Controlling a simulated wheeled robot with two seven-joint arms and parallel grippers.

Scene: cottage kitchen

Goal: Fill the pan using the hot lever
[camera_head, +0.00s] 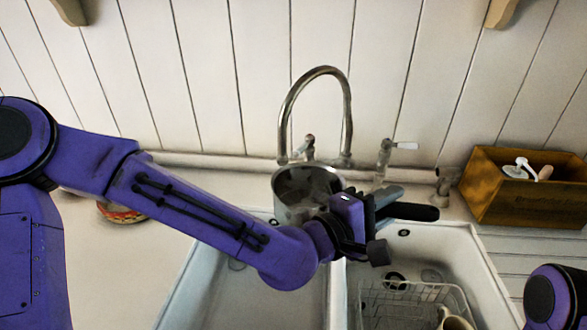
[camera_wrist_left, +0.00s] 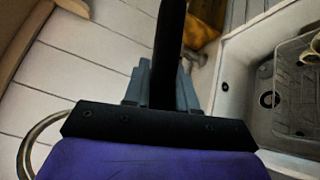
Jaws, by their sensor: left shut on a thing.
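A metal pan (camera_head: 305,186) is held up over the back of the double sink, in front of the tap (camera_head: 318,72). The tap's spout end is at the pan's rim. I see no clear stream of water, and the pan's bottom is hidden. My left gripper (camera_head: 386,202) is shut on the pan's black handle (camera_head: 415,212), which also shows between the grey fingers in the left wrist view (camera_wrist_left: 169,50). A left lever (camera_head: 308,143), with a reddish end, stands behind the pan. My right gripper is out of view.
The white sink (camera_head: 180,295) has two basins. A wire rack (camera_head: 375,290) with a cup (camera_head: 455,320) sits in the right one. A wooden box (camera_head: 480,190) stands on the counter at right. A red-rimmed item (camera_head: 120,213) lies behind my left arm.

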